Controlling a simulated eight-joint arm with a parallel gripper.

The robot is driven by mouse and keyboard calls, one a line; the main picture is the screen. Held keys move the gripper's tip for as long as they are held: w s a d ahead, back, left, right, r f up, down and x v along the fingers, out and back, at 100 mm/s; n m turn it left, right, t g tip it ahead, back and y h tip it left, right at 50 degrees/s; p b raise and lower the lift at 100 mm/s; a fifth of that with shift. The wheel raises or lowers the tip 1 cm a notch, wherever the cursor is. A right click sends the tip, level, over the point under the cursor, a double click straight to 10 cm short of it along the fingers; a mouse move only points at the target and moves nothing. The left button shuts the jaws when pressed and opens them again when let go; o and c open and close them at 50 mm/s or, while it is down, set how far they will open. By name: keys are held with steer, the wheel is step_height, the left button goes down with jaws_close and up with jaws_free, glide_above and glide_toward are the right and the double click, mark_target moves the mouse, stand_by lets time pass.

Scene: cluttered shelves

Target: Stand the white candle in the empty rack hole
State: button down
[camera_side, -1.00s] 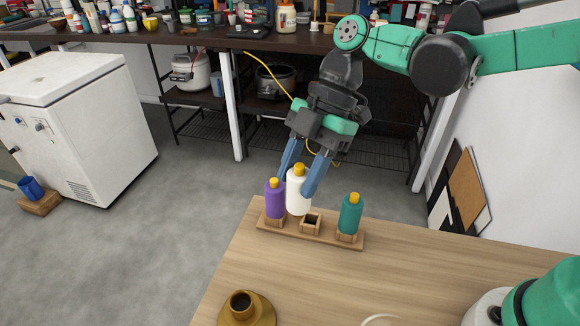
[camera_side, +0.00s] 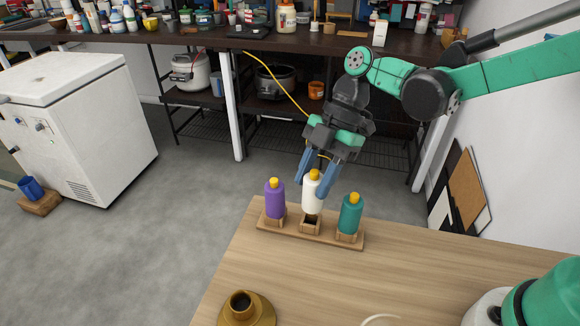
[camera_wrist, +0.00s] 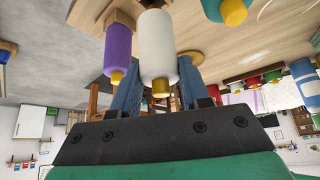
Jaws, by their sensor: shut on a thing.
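The white candle (camera_side: 312,193) has a yellow top and looks like a bottle. My gripper (camera_side: 317,182) is shut on it and holds it about upright over the middle hole of the wooden rack (camera_side: 288,235). The candle's lower end is close to the empty middle hole (camera_side: 310,224); whether it touches the rim I cannot tell. In the wrist view the white candle (camera_wrist: 157,45) sits between the two blue fingers (camera_wrist: 160,82).
A purple bottle-shaped candle (camera_side: 275,200) stands in the left hole and a teal one (camera_side: 350,214) in the right hole, both close by. A brown holder (camera_side: 262,312) stands at the table's front left. The middle of the wooden table (camera_side: 300,285) is clear.

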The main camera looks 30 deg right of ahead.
steer(key=shift+f, duration=1.6)
stand_by(0.6)
steer(key=shift+c, duration=1.7)
jaws_free()
steer(key=v, duration=0.5)
steer(key=s+d+r+m+t+h, duration=0.1)
steer(key=s+d+m+t+h, duration=0.2)
steer(key=m, duration=0.7)
steer(key=s+d+r+m+t+h, duration=0.1)
steer(key=d+m+t, duration=0.4)
steer(key=m, duration=0.5)
steer(key=shift+s+d+r+m+t+h, duration=0.35)
steer(key=shift+s+d+h, duration=0.35)
steer(key=shift+s+h, duration=0.3)
